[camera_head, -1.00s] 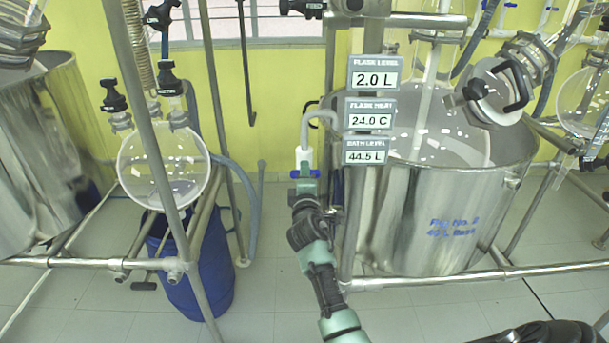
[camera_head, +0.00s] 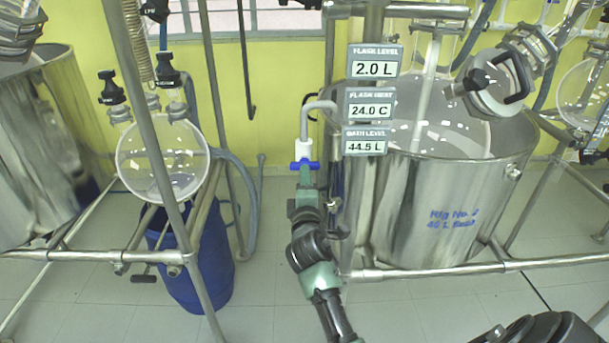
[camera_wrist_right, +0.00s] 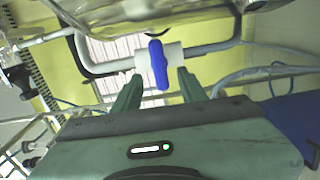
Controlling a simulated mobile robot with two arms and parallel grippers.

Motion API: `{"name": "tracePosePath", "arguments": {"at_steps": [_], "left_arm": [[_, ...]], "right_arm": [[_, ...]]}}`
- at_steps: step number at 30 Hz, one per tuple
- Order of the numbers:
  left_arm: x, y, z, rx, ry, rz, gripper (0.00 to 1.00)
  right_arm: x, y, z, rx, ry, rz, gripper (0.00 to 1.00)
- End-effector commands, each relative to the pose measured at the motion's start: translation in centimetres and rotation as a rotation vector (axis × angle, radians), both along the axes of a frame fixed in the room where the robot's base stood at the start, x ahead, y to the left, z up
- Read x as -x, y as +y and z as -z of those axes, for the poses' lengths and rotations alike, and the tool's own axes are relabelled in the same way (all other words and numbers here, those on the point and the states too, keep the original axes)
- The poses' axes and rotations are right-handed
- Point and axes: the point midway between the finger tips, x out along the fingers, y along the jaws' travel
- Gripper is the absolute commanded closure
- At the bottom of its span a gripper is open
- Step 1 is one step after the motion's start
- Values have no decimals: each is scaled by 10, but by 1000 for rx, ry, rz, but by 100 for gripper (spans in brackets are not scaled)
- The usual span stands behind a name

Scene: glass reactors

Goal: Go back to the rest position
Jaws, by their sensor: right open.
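A white valve (camera_head: 304,149) with a blue handle (camera_head: 306,165) hangs on a grey bent pipe beside the right bath. In the right wrist view the blue handle (camera_wrist_right: 158,65) lies across the white valve body (camera_wrist_right: 174,54). My green right gripper (camera_head: 306,180) is just below the valve in the head view. In the right wrist view its two fingers (camera_wrist_right: 159,80) stand apart, with the handle showing between their tips. I cannot tell whether a finger touches it. My left gripper is not in view.
A steel bath (camera_head: 440,215) stands right of my arm, with display labels (camera_head: 373,110) at its left side. A round glass flask (camera_head: 150,165) and a blue drum (camera_head: 205,265) stand left. Metal frame rails (camera_head: 420,271) run near floor height. Open tiled floor (camera_head: 262,300) lies between.

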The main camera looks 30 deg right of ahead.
Motion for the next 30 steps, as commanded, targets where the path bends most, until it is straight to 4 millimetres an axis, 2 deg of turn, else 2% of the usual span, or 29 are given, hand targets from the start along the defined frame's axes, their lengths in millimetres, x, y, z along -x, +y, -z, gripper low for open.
{"name": "tracePosePath", "arguments": {"at_steps": [4, 20, 23, 25, 26, 29, 30], "left_arm": [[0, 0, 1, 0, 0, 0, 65], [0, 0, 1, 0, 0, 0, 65], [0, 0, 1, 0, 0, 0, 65], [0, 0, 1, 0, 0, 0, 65], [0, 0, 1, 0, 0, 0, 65], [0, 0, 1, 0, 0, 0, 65], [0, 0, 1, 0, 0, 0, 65]], "right_arm": [[6, 4, 0, -1, 0, 1, 58], [5, 4, 4, -5, 5, -3, 58], [2, 12, 27, -41, 30, -28, 58], [0, 23, 61, -94, 66, -60, 58], [0, 29, 78, -126, 83, -75, 58], [5, 53, 149, -249, 160, -125, 58], [11, 62, 179, -304, 194, -139, 58]]}}
